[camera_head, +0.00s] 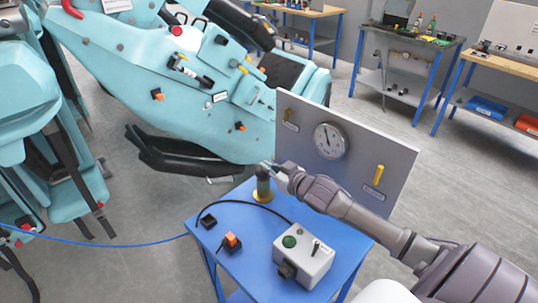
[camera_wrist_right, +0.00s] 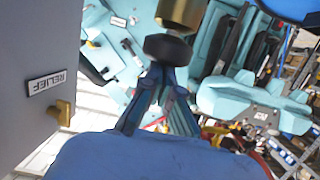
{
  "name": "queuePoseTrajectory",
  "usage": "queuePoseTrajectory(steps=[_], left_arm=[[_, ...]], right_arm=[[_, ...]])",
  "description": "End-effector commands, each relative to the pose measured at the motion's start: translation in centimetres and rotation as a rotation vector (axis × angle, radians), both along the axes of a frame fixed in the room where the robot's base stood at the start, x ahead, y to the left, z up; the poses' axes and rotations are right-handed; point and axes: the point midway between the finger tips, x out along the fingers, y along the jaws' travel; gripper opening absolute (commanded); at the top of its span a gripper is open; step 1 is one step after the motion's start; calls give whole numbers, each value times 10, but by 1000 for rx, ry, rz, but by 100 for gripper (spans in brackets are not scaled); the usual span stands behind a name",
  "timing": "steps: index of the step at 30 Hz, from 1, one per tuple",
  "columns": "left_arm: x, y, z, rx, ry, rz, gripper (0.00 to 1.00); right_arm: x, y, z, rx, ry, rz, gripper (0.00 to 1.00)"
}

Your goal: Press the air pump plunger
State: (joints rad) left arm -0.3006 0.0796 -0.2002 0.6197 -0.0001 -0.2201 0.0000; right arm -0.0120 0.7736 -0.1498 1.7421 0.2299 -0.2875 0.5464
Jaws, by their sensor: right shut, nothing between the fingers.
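In the right wrist view, which is upside down, a brass-coloured cylinder (camera_wrist_right: 181,12) ends in a round black plunger knob (camera_wrist_right: 168,47). My right gripper (camera_head: 273,167) is at the top of the pump, its arm coming in from the right. In the right wrist view the gripper (camera_wrist_right: 163,76) is shut and empty, its fingertips right at the knob; I cannot tell whether they touch it. My left gripper is not in view.
The blue table (camera_head: 230,268) also bears a grey control box (camera_head: 304,262) with a green button and a small orange switch (camera_head: 231,240). Behind the pump stands a grey panel (camera_head: 390,155) with a round gauge (camera_head: 331,141) and yellow handles. A turquoise coaster car (camera_head: 130,70) is close behind on the left.

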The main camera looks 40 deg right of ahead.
Motion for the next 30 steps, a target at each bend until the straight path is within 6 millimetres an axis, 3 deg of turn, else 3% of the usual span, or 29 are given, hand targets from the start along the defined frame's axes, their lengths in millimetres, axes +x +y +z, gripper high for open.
queuePoseTrajectory(steps=[1,4,13,14,24,30], left_arm=[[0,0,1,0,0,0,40],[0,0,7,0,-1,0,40],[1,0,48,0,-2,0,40],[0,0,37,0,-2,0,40],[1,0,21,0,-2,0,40],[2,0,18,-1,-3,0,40]], right_arm=[[-3,1,-9,2,22,-1,0],[-2,1,-2,3,22,-1,0],[5,0,44,0,10,-1,0],[-3,0,35,-1,12,0,0],[-63,-5,53,-1,6,0,0],[-84,-7,61,-1,2,-1,0]])
